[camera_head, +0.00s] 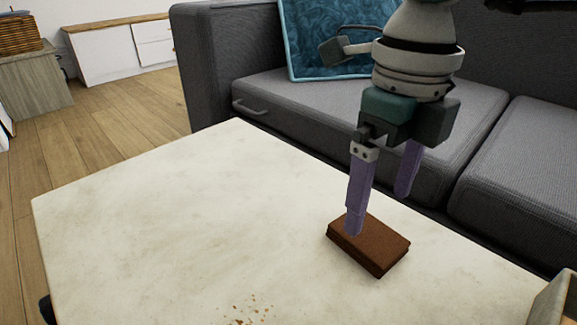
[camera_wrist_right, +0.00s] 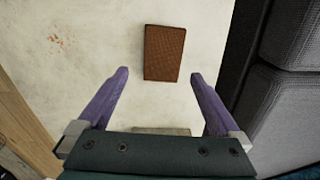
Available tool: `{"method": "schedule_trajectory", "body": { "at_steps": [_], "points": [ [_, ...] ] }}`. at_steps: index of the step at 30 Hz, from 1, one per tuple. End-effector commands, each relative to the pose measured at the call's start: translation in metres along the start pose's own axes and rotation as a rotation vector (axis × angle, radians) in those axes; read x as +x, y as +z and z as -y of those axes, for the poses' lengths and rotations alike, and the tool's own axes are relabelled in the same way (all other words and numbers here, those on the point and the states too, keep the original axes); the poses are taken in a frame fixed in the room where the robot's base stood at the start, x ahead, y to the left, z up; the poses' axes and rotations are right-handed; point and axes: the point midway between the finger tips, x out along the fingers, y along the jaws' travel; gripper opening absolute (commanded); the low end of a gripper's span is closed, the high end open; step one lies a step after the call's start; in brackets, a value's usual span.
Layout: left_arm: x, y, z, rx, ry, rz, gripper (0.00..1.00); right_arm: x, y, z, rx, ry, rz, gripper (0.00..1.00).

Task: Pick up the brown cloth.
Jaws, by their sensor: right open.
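The brown cloth (camera_head: 374,246) is a folded, flat rectangle lying on the pale stone-topped table (camera_head: 180,215), toward its right side. It also shows in the right wrist view (camera_wrist_right: 164,53), ahead of the fingertips. My right gripper (camera_head: 381,212) is open, with its two purple fingers pointing down. In the head view one finger overlaps the cloth's back edge. In the right wrist view the gripper (camera_wrist_right: 160,74) has nothing between its fingers, and the cloth lies beyond them. I cannot see contact. My left gripper is not in view.
Crumbs (camera_head: 248,312) are scattered on the table's near part. A grey sofa (camera_head: 285,110) with a teal cushion (camera_head: 325,50) stands behind the table. A box-like object (camera_head: 556,300) is cut off at the lower right. The table's left part is clear.

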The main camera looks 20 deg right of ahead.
Motion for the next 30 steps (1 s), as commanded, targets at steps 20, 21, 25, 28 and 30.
{"method": "schedule_trajectory", "body": {
  "at_steps": [20, 21, 25, 28, 30],
  "points": [
    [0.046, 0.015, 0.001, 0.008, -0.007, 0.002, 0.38, 0.063, 0.000, 0.003, -0.001, 0.003, 0.001, 1.00],
    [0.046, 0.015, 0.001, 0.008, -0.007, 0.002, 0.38, 0.063, 0.000, 0.003, -0.001, 0.003, 0.001, 1.00],
    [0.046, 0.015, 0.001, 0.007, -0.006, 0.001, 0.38, 0.063, 0.000, 0.003, -0.001, 0.003, 0.001, 0.88],
    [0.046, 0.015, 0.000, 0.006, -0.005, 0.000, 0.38, 0.063, 0.000, 0.003, -0.001, 0.003, 0.001, 0.76],
    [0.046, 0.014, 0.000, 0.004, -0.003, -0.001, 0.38, 0.063, 0.000, 0.003, -0.001, 0.003, 0.001, 0.69]
  ]
}}
